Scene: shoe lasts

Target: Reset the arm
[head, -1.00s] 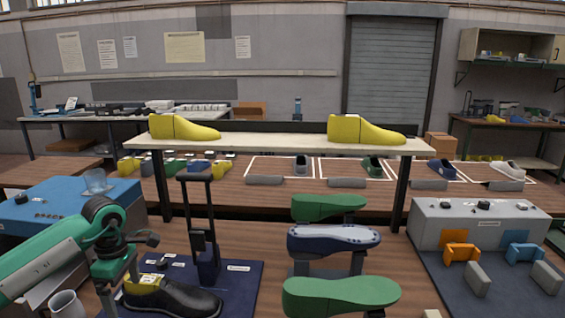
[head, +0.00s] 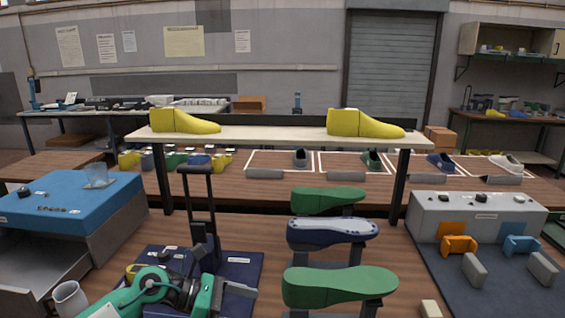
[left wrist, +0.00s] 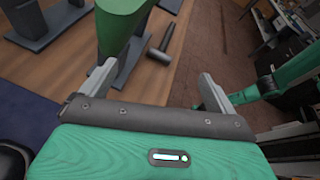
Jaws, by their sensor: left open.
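My left arm comes in low from the left in the head view. My left gripper (head: 238,292) is over the right part of the dark blue mat (head: 247,265). In the left wrist view its two fingers (left wrist: 155,88) are apart with nothing held between them. A green shoe last (left wrist: 122,8) stands beyond the left finger. In the head view my arm hides most of the black shoe on the mat; a bit of yellow (head: 133,270) shows behind the arm. My right gripper cannot be made out in either view.
Green lasts (head: 340,287) and a navy one (head: 332,233) stand on supports to the right of my gripper. A black post stand (head: 200,205) rises behind it. A shelf (head: 270,135) holds two yellow lasts. A blue-topped box (head: 60,200) and a cup (head: 70,298) are left.

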